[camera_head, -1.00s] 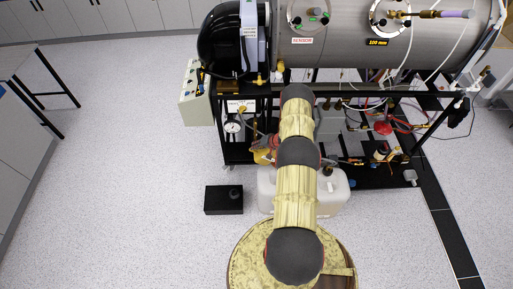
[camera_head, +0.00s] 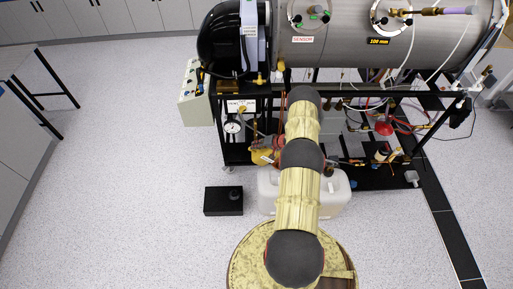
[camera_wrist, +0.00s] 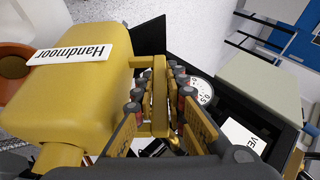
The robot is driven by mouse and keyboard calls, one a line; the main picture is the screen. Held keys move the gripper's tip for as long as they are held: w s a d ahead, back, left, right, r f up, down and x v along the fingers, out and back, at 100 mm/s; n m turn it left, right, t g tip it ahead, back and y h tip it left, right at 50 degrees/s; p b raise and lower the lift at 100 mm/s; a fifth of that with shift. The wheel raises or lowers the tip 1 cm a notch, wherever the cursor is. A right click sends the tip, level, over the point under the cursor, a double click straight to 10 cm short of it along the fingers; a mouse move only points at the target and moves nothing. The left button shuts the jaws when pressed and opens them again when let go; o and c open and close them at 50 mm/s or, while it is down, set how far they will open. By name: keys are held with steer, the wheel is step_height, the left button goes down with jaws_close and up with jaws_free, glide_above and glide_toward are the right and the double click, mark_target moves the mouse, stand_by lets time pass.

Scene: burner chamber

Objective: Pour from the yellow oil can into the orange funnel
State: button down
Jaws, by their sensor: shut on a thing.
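The yellow oil can (camera_wrist: 85,90) fills the left of the wrist view, with a white "Handmoor" label facing up. My gripper (camera_wrist: 160,98) is shut on its yellow handle. In the head view, part of the can (camera_head: 262,156) shows to the left of my arm, by the rack's lower level; my arm hides the gripper there. The orange funnel (camera_wrist: 12,62) is partly cut off at the left edge of the wrist view, beyond the can. The can hides part of it. I cannot tell whether any oil is flowing.
A white canister (camera_head: 267,190) stands on the floor behind my arm. A small black box (camera_head: 223,201) lies left of it. The black rack (camera_head: 232,152) carries a gauge (camera_head: 233,126) and the large burner cylinder (camera_head: 350,45).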

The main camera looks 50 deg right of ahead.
steer(key=shift+r+b, duration=0.15)
steer(key=shift+b, duration=0.15)
steer(key=shift+d+t+b, duration=0.1)
steer(key=shift+t+b, duration=0.3)
steer(key=shift+b, duration=0.05)
steer(key=shift+r+y+b, duration=0.15)
steer(key=shift+y+b, duration=0.25)
steer(key=shift+b, duration=0.05)
steer(key=shift+s+t+b, duration=0.15)
steer(key=shift+t+b, duration=0.25)
steer(key=shift+b, duration=0.1)
steer(key=shift+d+m+t+y+b, duration=0.1)
steer(key=shift+m+t+y+b, duration=0.2)
steer(key=shift+b, duration=0.25)
steer(key=shift+s+d+t+b, duration=0.2)
steer(key=shift+t+b, duration=0.1)
steer(key=shift+b, duration=0.5)
steer(key=shift+y+b, duration=0.3)
steer(key=shift+b, duration=0.05)
steer(key=shift+s+d+f+m+t+y+b, duration=0.25)
steer(key=shift+t+b, duration=0.3)
steer(key=shift+b, duration=0.8)
steer(key=shift+s+d+f+m+t+y+b, duration=0.15)
steer(key=shift+s+d+m+t+y+b, duration=0.3)
steer(key=shift+b, duration=0.9)
steer(key=shift+s+d+f+t+b, duration=0.35)
steer(key=shift+f+t+b, duration=0.3)
steer(key=shift+b, duration=1.5)
